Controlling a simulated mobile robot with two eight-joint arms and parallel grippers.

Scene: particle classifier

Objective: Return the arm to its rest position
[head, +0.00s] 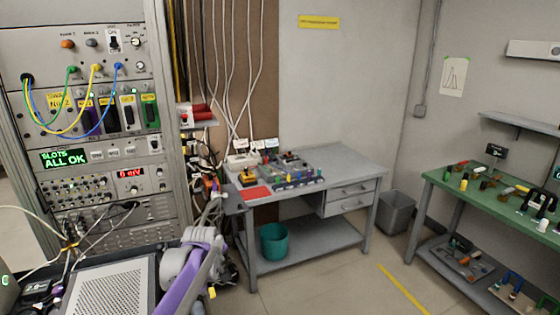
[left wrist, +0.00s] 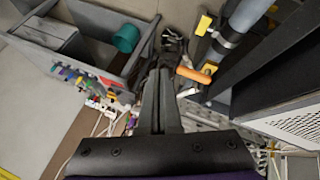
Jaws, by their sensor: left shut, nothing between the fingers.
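My right gripper shows in neither view.
The instrument rack (head: 95,130) with cables stands at the left. The grey desk (head: 345,170) holds small parts; a teal bin (head: 273,243) stands on its lower shelf. A green workbench (head: 455,200) is at the right.

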